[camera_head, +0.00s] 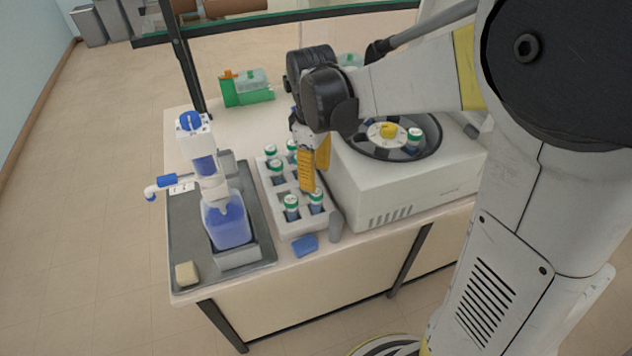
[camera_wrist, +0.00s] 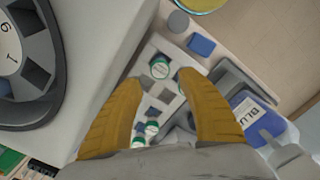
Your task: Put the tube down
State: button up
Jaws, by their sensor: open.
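My gripper (camera_head: 314,178) is open above the white rack (camera_head: 304,232), with its yellow fingers pointing down. Several green-capped tubes stand upright in the rack, including two at its near end, a left one (camera_head: 291,207) and a right one (camera_head: 316,201), and others at its far end (camera_head: 271,151). In the wrist view my gripper (camera_wrist: 160,81) has its fingers spread wide, with nothing clasped. A green-capped tube (camera_wrist: 159,68) shows just beyond the gap between the fingertips. Which tube the task means, I cannot tell.
The centrifuge (camera_head: 400,195) stands right of the rack, its rotor holding a green-capped tube (camera_head: 414,139). A grey tray (camera_head: 187,240) with a blue-liquid bottle (camera_head: 228,222) lies left. A blue block (camera_head: 304,245) and grey cylinder (camera_head: 336,224) sit near the front edge.

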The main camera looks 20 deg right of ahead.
notch_tip(320, 180, up, 7)
jog(key=p, duration=0.2)
jog(key=s+r+m+t, duration=0.2)
jog(key=s+m+t, duration=0.5)
jog(key=s, duration=0.6)
jog(key=shift+r+m, duration=0.15)
jog(key=shift+m, duration=0.85)
jog(key=shift+d, duration=0.1)
notch_tip(320, 180, down, 4)
jog(key=b, duration=0.4)
jog(key=shift+r, duration=0.2)
